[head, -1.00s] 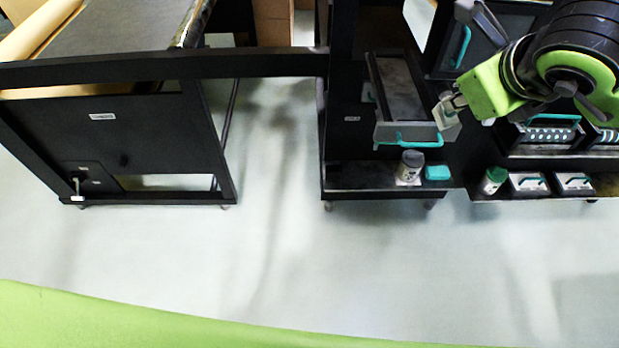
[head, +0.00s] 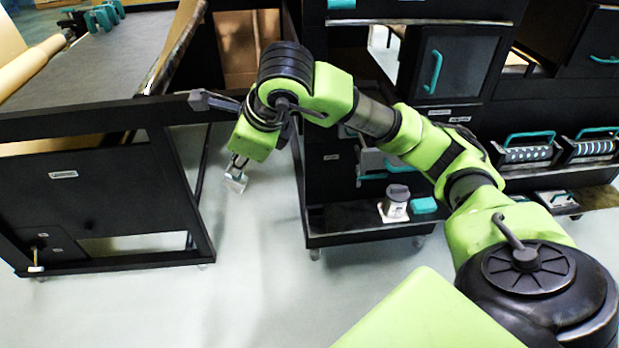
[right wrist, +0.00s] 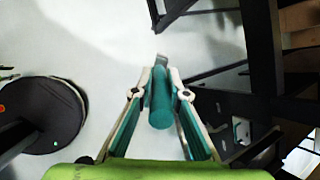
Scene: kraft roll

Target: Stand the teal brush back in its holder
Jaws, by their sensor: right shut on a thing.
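My right gripper (head: 237,172) hangs over the open floor between the roll table and the middle cabinet in the head view. In the right wrist view, my right gripper (right wrist: 161,80) is shut on the teal brush (right wrist: 161,106), a rounded teal handle with a grey end pointing away. The brush is too small to make out in the head view. A grey cup with a dark top (head: 397,193) stands on a white square on the cabinet's low shelf; I cannot tell whether it is the holder. My left gripper is not in view.
The roll table (head: 62,172) stands left of the gripper. The black cabinet's low shelf (head: 345,230) is to its right, with a teal block (head: 424,205) beside the cup. Teal-handled rollers (head: 528,154) sit further right. Pale floor (head: 250,270) is clear in front.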

